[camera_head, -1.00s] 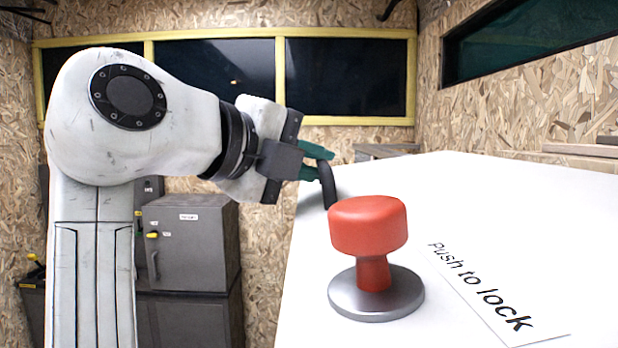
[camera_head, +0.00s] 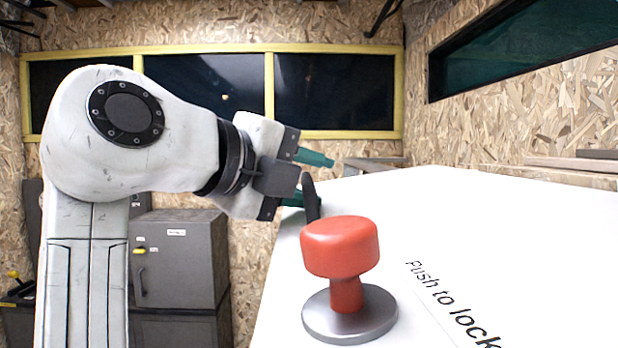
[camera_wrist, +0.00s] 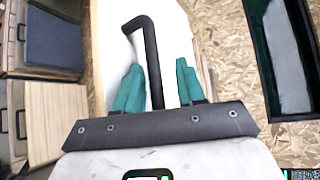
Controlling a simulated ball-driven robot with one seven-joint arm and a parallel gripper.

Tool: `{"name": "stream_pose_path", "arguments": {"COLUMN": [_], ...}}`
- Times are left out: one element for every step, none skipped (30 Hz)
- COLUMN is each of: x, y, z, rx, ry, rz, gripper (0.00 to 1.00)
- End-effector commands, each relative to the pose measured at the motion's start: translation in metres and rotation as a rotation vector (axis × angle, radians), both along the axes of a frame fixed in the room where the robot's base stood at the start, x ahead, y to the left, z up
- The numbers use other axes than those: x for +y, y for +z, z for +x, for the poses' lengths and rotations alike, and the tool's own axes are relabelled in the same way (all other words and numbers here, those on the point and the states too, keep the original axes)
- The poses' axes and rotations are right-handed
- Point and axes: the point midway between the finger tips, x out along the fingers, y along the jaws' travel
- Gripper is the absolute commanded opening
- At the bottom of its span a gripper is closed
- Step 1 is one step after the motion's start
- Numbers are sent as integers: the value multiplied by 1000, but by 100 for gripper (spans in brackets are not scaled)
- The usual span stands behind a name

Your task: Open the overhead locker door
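A white panel (camera_head: 520,230) fills the right of the head view, and I cannot tell whether it is the locker door. A dark bent bar handle (camera_head: 310,195) stands at its left edge. It also shows in the wrist view (camera_wrist: 152,58). My gripper (camera_head: 316,180) is at this handle. Its green fingers are spread, and in the wrist view the gripper (camera_wrist: 158,68) has the handle bar between them, with gaps on both sides. The handle's far end is beyond the fingertips. I cannot see any contact.
A red mushroom knob (camera_head: 340,246) on a round metal base stands on the white panel, beside a "Push to lock" label (camera_head: 455,303). Grey cabinets (camera_head: 180,258) stand behind my arm. Yellow-framed dark windows (camera_head: 205,92) and chipboard walls close the back.

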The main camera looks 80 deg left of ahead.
Motion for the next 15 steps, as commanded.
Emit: {"name": "stream_pose_path", "arguments": {"x": [0,0,0,-1,-3,-6,-8,-11,-16,-20,-23,-29,-33,-37,-42], "y": [0,0,0,0,0,1,1,2,3,4,6,7,8,9,12], "z": [-1,-2,-3,-4,-6,-9,-11,-15,-20,-24,-28,-34,-38,-43,-48], "rx": [0,0,-1,-1,-2,-1,0,-1,0,0,-1,0,-1,0,-1], "ry": [2,2,3,3,4,4,3,3,4,5,5,4,4,4,4], "rz": [-1,-1,0,0,1,2,3,3,4,4,5,4,5,4,5], "gripper": [40,40,40,40,40,40,40,40,40,40,40,40,40,40,40]}}
